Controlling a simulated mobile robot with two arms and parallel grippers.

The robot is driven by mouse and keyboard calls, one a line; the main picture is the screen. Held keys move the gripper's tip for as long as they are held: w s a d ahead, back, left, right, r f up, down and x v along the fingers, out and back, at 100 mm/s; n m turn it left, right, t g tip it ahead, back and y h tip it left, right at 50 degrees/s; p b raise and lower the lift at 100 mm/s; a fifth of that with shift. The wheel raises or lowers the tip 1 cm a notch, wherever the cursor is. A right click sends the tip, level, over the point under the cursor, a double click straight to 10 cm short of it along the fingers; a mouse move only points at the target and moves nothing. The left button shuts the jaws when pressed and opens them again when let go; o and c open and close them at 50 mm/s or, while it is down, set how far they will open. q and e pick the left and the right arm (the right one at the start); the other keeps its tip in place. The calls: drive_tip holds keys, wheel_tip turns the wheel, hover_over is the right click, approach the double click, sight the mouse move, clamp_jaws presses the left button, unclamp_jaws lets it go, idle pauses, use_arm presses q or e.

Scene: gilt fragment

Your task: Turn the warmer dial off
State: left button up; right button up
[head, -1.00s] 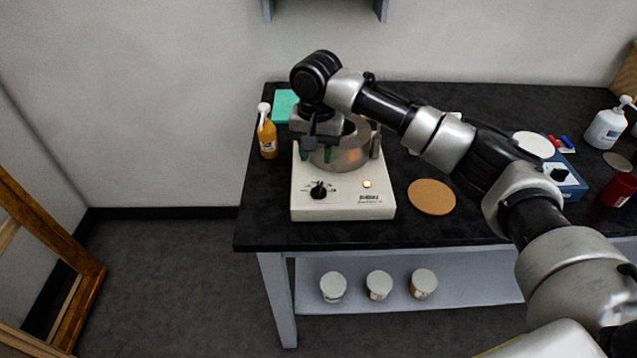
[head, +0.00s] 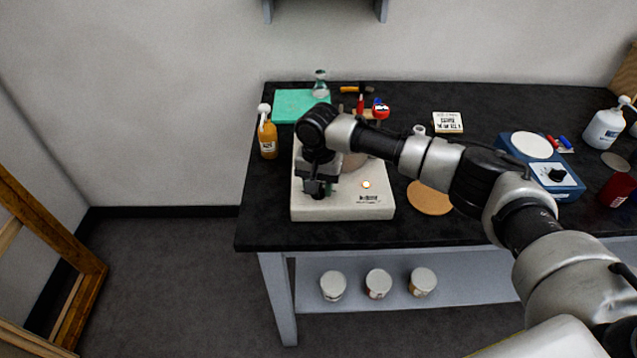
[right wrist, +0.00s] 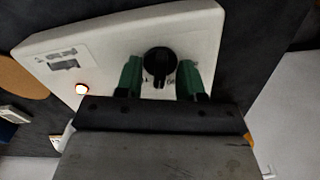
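The white warmer (head: 345,207) stands near the left front of the black table. Its lit indicator lamp (head: 366,184) glows, and the lamp (right wrist: 82,89) also shows in the right wrist view. The black dial (right wrist: 160,62) is seen in the right wrist view; in the head view my gripper hides it. My right gripper (head: 318,190) is over the front left of the warmer. In the right wrist view its green-padded fingers (right wrist: 162,78) are apart, one on each side of the dial, with gaps visible. My left gripper is not in view.
An orange pump bottle (head: 267,138) stands left of the warmer, and a teal mat (head: 290,104) lies behind it. A cork disc (head: 430,198) lies to its right. A blue device (head: 565,183) with its own dial stands farther right.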

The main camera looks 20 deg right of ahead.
clamp_jaws()
drive_tip(key=shift+r, duration=0.1)
